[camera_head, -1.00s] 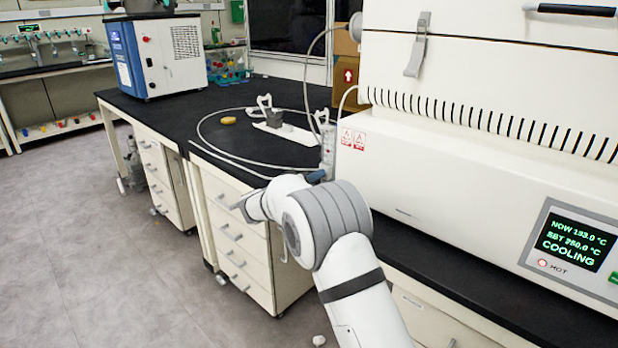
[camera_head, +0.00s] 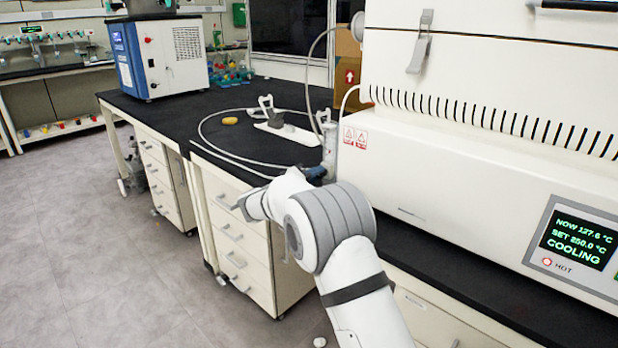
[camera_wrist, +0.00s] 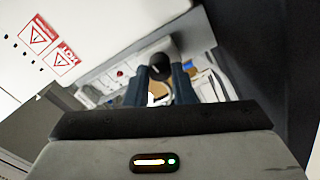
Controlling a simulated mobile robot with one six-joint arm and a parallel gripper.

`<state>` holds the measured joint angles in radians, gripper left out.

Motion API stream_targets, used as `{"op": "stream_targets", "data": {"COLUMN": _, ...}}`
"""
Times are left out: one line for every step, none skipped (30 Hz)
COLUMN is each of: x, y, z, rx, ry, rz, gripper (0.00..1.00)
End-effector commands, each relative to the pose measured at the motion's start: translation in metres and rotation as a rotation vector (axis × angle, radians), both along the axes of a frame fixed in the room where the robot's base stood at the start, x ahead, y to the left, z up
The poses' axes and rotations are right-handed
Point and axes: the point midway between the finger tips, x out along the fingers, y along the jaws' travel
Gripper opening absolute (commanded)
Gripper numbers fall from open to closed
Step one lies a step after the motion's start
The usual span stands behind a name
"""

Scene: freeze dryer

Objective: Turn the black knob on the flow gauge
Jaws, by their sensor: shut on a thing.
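The black knob (camera_wrist: 160,65) of the flow gauge shows in the wrist view as a dark round shape between the tips of my gripper (camera_wrist: 159,74). My two dark blue fingers are closed on its sides. The gauge body (camera_wrist: 137,65) is pale and lies just beyond and to the left of the knob. In the head view the gauge (camera_head: 330,146) stands upright on the bench beside the oven, and my gripper (camera_head: 316,173) reaches its lower part. The knob is hidden there by my arm and fingers.
The large white oven (camera_head: 455,152) stands close on the right, with hot-surface labels on its side. A grey hose (camera_head: 205,130) loops over the black bench. A yellow object (camera_head: 230,121) and a white stand (camera_head: 290,133) are within or near the loop. A blue-and-white machine (camera_head: 160,55) stands farther back.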

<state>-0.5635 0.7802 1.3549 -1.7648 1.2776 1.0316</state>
Motion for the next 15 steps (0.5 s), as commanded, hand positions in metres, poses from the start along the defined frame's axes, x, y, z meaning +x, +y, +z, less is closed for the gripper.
{"op": "stream_targets", "data": {"x": 0.0000, "y": -0.0047, "z": -0.0057, "rx": -0.033, "ry": 0.035, "rz": -0.011, "gripper": 0.00}}
{"op": "stream_targets", "data": {"x": 0.0000, "y": -0.0049, "z": -0.0057, "rx": -0.055, "ry": 0.053, "rz": -0.011, "gripper": 0.00}}
{"op": "stream_targets", "data": {"x": 0.0000, "y": -0.0051, "z": -0.0055, "rx": -0.086, "ry": 0.077, "rz": -0.011, "gripper": 0.00}}
{"op": "stream_targets", "data": {"x": 0.0001, "y": -0.0053, "z": -0.0054, "rx": -0.108, "ry": 0.094, "rz": -0.012, "gripper": 0.00}}
{"op": "stream_targets", "data": {"x": 0.0001, "y": -0.0054, "z": -0.0054, "rx": -0.131, "ry": 0.112, "rz": -0.012, "gripper": 0.00}}
{"op": "stream_targets", "data": {"x": 0.0001, "y": -0.0056, "z": -0.0052, "rx": -0.161, "ry": 0.135, "rz": -0.013, "gripper": 0.00}}
{"op": "stream_targets", "data": {"x": 0.0002, "y": -0.0058, "z": -0.0052, "rx": -0.184, "ry": 0.153, "rz": -0.013, "gripper": 0.00}}
{"op": "stream_targets", "data": {"x": 0.0002, "y": -0.0059, "z": -0.0051, "rx": -0.206, "ry": 0.170, "rz": -0.013, "gripper": 0.00}}
{"op": "stream_targets", "data": {"x": 0.0002, "y": -0.0061, "z": -0.0050, "rx": -0.235, "ry": 0.194, "rz": -0.013, "gripper": 0.00}}
{"op": "stream_targets", "data": {"x": 0.0003, "y": -0.0062, "z": -0.0049, "rx": -0.258, "ry": 0.212, "rz": -0.014, "gripper": 0.00}}
{"op": "stream_targets", "data": {"x": 0.0002, "y": -0.0064, "z": -0.0047, "rx": -0.280, "ry": 0.229, "rz": -0.014, "gripper": 0.00}}
{"op": "stream_targets", "data": {"x": 0.0003, "y": -0.0066, "z": -0.0046, "rx": -0.310, "ry": 0.253, "rz": -0.014, "gripper": 0.00}}
{"op": "stream_targets", "data": {"x": 0.0003, "y": -0.0067, "z": -0.0044, "rx": -0.333, "ry": 0.270, "rz": -0.014, "gripper": 0.00}}
{"op": "stream_targets", "data": {"x": 0.0003, "y": -0.0068, "z": -0.0042, "rx": -0.356, "ry": 0.288, "rz": -0.014, "gripper": 0.00}}
{"op": "stream_targets", "data": {"x": 0.0002, "y": -0.0070, "z": -0.0041, "rx": -0.385, "ry": 0.312, "rz": -0.015, "gripper": 0.00}}
